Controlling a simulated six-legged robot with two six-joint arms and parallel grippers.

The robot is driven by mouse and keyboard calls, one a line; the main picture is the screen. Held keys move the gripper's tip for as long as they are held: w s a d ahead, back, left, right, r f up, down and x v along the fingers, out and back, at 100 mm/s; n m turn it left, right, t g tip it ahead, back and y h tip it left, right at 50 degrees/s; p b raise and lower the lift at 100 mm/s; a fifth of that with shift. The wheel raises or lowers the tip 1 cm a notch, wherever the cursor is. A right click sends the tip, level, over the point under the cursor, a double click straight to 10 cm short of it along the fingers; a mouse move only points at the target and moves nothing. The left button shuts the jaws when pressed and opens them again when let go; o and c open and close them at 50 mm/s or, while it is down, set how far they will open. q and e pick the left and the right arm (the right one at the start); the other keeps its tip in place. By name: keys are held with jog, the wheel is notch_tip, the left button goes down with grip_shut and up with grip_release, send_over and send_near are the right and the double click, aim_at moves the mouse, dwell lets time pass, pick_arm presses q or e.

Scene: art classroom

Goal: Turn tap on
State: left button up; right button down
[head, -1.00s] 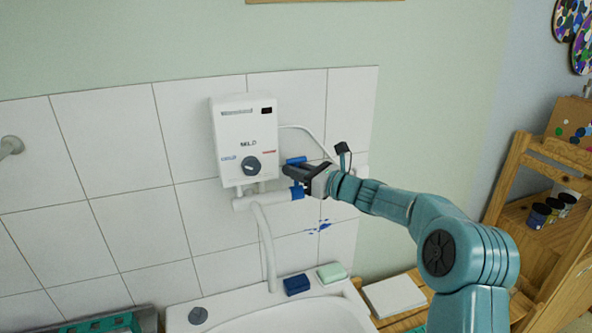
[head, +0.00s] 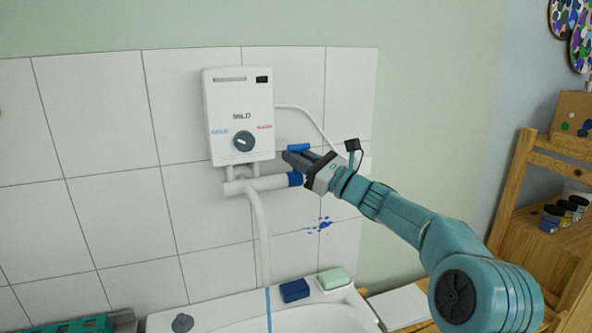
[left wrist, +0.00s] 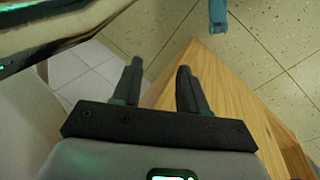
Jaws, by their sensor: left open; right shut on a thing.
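A white wall heater with a dial (head: 237,115) hangs on the tiles, and a white pipe with a bent-down spout (head: 258,225) runs below it. The tap's blue handle (head: 298,147) shows above a blue collar (head: 295,179) at the pipe's right end. My right gripper (head: 292,158) is at the handle, shut on it; its fingers partly hide the contact. A thin blue line, like a water stream, drops from the spout (head: 268,305) to the basin. My left gripper (left wrist: 159,64) is open and empty in the left wrist view.
A white basin (head: 225,315) holds a dark blue block (head: 294,290) and a pale green one (head: 333,278) on its rim. A wooden shelf (head: 520,210) with paint jars stands right. In the left wrist view, a wooden surface (left wrist: 215,105) lies close beyond the left gripper.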

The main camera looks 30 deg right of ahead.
jog(key=c, duration=1.2)
grip_release()
jog(key=shift+s, duration=0.1)
jog(key=b+v, duration=0.4)
jog(key=v, duration=1.2)
jog(key=shift+s, duration=0.15)
